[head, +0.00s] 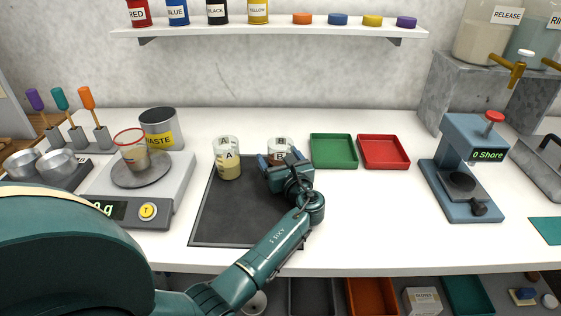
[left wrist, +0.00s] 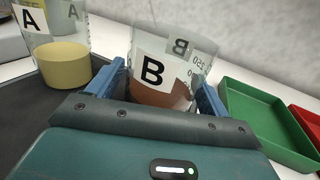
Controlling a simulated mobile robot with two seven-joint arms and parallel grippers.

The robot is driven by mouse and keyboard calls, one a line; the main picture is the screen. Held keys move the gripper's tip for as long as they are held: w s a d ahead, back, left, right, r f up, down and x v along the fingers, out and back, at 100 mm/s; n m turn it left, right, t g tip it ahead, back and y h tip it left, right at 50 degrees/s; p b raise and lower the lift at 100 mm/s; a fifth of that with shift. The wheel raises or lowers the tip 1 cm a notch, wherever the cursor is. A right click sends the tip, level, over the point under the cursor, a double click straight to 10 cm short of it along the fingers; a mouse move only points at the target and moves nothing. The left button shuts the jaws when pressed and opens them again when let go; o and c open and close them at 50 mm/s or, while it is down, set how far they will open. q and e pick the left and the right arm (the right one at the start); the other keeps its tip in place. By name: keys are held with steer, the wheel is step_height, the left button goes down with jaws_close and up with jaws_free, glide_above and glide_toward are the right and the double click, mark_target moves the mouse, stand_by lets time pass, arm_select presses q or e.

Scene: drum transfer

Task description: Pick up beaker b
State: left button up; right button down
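Beaker B (head: 279,144) is a clear beaker with a white B label and brown contents, upright at the mat's far right. It also shows in the left wrist view (left wrist: 173,75). My left gripper (head: 276,160) has its blue fingers on either side of beaker B, one left and one right. The fingers look spread around the glass, with a narrow gap at the left one; contact at the right one is unclear. The beaker's lower part is hidden by the gripper body. My right gripper is not in view.
Beaker A (head: 228,158), with yellow contents, stands close to the left on the dark mat (head: 215,220). A green tray (head: 334,151) and a red tray (head: 384,152) lie to the right. A scale (head: 140,196) stands left; a gauge press (head: 468,165) stands right.

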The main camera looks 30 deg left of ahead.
arm_select(q)
steer(key=c, duration=1)
steer(key=shift+c, duration=0.2)
steer(key=shift+r, duration=0.1)
